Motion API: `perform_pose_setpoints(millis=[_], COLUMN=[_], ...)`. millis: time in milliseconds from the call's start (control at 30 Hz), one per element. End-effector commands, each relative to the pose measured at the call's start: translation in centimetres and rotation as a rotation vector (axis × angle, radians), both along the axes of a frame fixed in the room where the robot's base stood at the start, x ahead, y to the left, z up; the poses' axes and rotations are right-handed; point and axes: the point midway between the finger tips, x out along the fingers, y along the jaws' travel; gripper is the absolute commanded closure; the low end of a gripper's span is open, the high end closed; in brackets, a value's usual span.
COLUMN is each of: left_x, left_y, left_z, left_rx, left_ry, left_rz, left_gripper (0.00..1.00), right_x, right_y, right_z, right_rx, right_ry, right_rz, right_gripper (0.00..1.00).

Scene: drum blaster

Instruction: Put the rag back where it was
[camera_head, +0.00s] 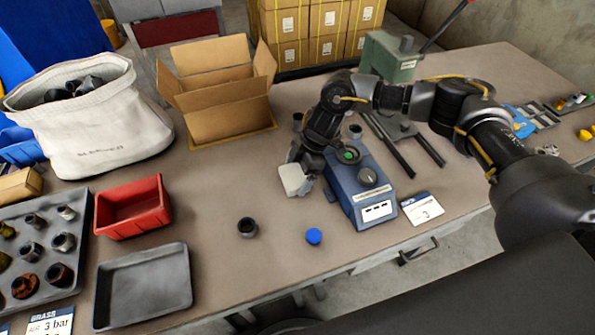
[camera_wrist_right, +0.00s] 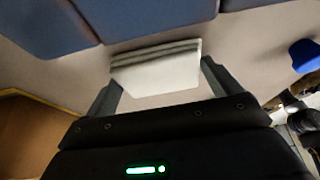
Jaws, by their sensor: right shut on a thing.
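The rag is a folded white cloth (camera_head: 295,179) with a grey layered edge, beside the left side of the blue machine. It also shows in the right wrist view (camera_wrist_right: 158,72), between the fingers. My right gripper (camera_head: 301,165) is shut on the rag and points down over the table. I cannot tell whether the rag touches the table top. In the right wrist view the gripper (camera_wrist_right: 160,85) has one finger on each side of the cloth. My left gripper is not in view.
The blue machine (camera_head: 362,192) stands right of the rag. A blue cap (camera_head: 314,236) and a dark fitting (camera_head: 247,228) lie in front. An open cardboard box (camera_head: 225,110), a red bin (camera_head: 133,210) and an empty grey tray (camera_head: 143,287) are to the left. The table between them is clear.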

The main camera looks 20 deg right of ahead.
Motion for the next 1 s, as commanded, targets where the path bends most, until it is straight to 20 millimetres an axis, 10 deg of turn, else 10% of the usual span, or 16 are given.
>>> perform_pose_setpoints(millis=[200, 233, 300, 633, 1000], left_x=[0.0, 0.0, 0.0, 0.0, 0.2], left_y=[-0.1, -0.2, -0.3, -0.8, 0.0], left_z=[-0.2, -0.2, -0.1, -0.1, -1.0], left_rx=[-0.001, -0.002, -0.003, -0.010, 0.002], left_ry=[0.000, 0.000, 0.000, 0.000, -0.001], left_rz=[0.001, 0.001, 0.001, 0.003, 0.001], left_gripper=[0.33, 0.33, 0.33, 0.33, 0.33], right_x=[0.0, 0.0, 0.0, 0.1, 0.3], right_y=[0.0, 0.0, 0.0, -0.2, -2.9], right_z=[-0.3, -0.3, -0.3, 0.4, 7.0], right_rx=[0.000, 0.000, 0.000, 0.001, 0.001], right_ry=[0.000, 0.000, 0.000, -0.002, -0.005], right_rz=[-0.001, 0.000, 0.000, -0.001, -0.002], right_gripper=[0.28, 0.09, 0.00, 0.00, 0.00])
